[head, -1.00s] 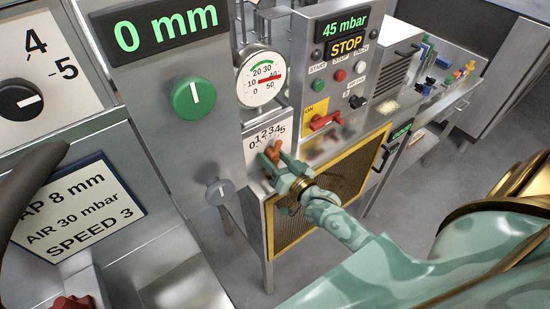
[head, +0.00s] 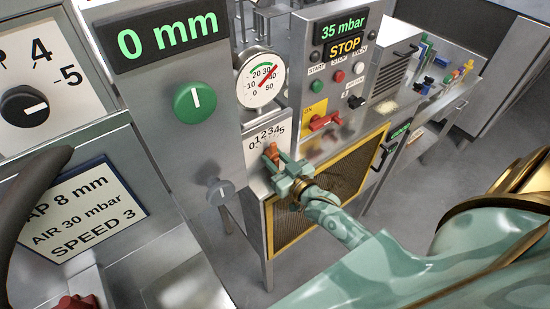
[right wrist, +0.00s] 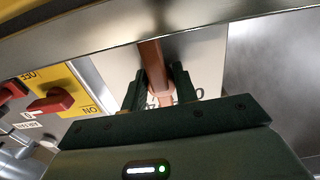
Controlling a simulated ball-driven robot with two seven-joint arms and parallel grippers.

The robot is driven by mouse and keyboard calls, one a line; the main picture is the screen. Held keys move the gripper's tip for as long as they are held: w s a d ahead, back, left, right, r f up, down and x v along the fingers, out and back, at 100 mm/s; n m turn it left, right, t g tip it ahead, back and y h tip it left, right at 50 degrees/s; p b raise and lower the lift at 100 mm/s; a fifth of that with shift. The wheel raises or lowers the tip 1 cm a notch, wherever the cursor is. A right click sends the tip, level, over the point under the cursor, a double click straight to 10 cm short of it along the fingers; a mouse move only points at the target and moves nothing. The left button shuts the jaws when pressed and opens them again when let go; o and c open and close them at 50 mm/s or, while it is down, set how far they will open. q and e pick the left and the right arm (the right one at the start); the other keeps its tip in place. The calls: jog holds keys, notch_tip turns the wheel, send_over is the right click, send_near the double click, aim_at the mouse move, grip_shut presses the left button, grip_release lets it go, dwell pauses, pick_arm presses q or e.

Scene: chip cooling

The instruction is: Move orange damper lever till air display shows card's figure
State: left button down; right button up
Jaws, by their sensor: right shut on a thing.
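The orange damper lever (head: 270,152) stands in front of a white scale plate (head: 258,142) marked 0 to 5. My right gripper (head: 278,162) is shut on the lever; in the right wrist view the orange lever (right wrist: 152,65) runs between the two dark fingers. The green air display (head: 341,25) reads 35 mbar. The card (head: 85,208) at the lower left reads AIR 30 mbar and SPEED 3, with a partly cut-off line ending in 8 mm. My left gripper cannot be made out.
A round gauge (head: 260,80) sits above the scale. A green knob (head: 196,102) and a display reading 0 mm (head: 168,36) are to its left. A red switch (head: 324,122) lies right of the lever. A yellow-framed mesh panel (head: 335,182) is below.

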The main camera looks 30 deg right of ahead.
jog(key=o, duration=1)
jog(key=shift+c, duration=0.2)
jog(key=s+d+b, duration=0.1)
jog(key=s+b, duration=0.1)
jog(key=s, duration=1.4)
jog(key=shift+s+d, duration=0.15)
